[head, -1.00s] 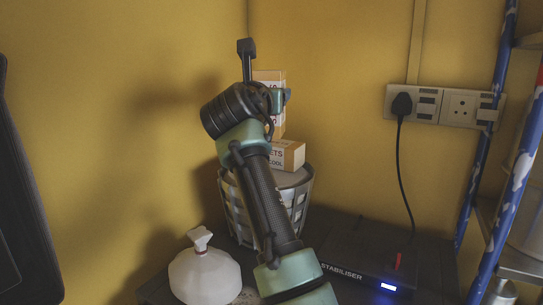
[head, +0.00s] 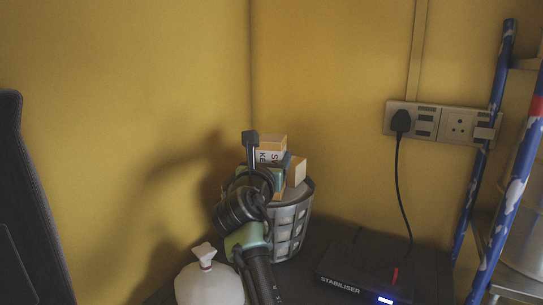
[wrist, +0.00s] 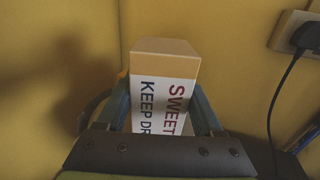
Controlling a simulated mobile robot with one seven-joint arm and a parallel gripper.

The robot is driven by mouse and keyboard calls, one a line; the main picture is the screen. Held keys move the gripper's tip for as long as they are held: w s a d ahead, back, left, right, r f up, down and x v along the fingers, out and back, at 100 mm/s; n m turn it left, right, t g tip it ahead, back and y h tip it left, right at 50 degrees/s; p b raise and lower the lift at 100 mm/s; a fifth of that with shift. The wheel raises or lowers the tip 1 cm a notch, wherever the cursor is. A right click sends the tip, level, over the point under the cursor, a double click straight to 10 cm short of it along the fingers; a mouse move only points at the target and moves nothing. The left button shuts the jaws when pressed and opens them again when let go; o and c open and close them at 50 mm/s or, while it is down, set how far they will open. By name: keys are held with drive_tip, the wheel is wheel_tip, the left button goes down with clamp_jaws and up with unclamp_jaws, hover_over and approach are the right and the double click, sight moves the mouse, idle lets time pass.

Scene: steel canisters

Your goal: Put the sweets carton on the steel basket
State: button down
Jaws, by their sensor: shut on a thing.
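The sweets carton (head: 271,149) is white and tan with SWEET and KEEP lettering. My gripper (head: 266,178) is shut on it, and holds it over the steel basket (head: 290,232). In the wrist view the carton (wrist: 165,95) stands between the two fingers, its lettering running lengthwise and its lower part hidden by the gripper body. The basket is a slatted metal bucket with a grey top, partly behind my arm. A second carton (head: 296,171), tan-sided, is at the basket's top, partly hidden by my gripper. I cannot tell whether the held carton touches anything below.
A white knotted bag (head: 210,284) is at the left front of the basket. A black stabiliser (head: 375,265) lies to the right, with a cable up to the wall socket (head: 440,122). A blue ladder (head: 490,150) stands at the far right. Yellow walls close in behind.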

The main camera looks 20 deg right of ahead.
drive_tip(key=shift+f, duration=0.1)
drive_tip(key=shift+c, duration=0.2)
unclamp_jaws()
